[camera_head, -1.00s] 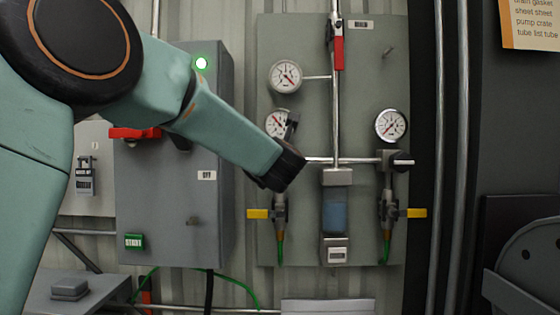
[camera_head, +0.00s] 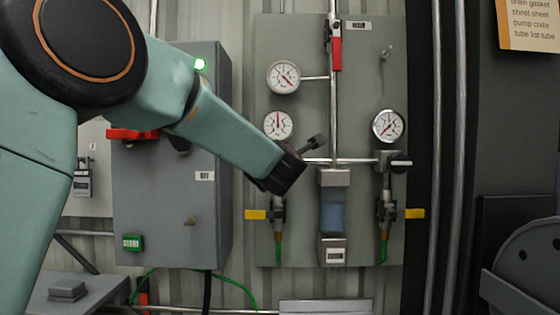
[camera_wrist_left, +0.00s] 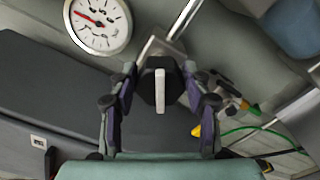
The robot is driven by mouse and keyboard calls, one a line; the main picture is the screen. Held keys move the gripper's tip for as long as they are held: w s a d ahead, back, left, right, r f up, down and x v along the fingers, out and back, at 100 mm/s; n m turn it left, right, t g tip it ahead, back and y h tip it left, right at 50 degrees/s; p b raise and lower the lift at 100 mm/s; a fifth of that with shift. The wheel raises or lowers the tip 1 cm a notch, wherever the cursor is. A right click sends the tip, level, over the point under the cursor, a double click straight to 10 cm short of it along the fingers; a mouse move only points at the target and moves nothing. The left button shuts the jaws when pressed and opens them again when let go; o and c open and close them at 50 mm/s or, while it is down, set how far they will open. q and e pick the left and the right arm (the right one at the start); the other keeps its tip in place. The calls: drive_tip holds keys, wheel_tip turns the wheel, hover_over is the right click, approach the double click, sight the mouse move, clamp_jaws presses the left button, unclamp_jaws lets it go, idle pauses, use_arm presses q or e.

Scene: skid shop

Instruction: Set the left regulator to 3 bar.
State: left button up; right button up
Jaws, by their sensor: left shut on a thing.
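The left regulator's knob (camera_wrist_left: 160,87) is dark and faceted, with a pale bar across its face; it sits between both fingers in the left wrist view. My left gripper (camera_wrist_left: 160,72) is shut on this knob. In the head view my left gripper (camera_head: 296,160) covers the knob, and one dark finger sticks out to the upper right. The left regulator's round white gauge (camera_head: 278,125) is just above; its red needle points about straight up. The gauge also shows in the left wrist view (camera_wrist_left: 100,22), tilted; its numbers are too small to read. My right gripper is out of view.
The right regulator's knob (camera_head: 400,162) and gauge (camera_head: 389,126) are on the same panel. Another gauge (camera_head: 283,77) sits above the left one. A red-handled valve (camera_head: 337,50) is at the top, and yellow levers (camera_head: 256,214) are below. A grey cabinet (camera_head: 170,220) stands left.

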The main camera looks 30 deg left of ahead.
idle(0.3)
use_arm(q)
drive_tip(key=o, duration=1.2)
drive_tip(key=shift+c, duration=0.2)
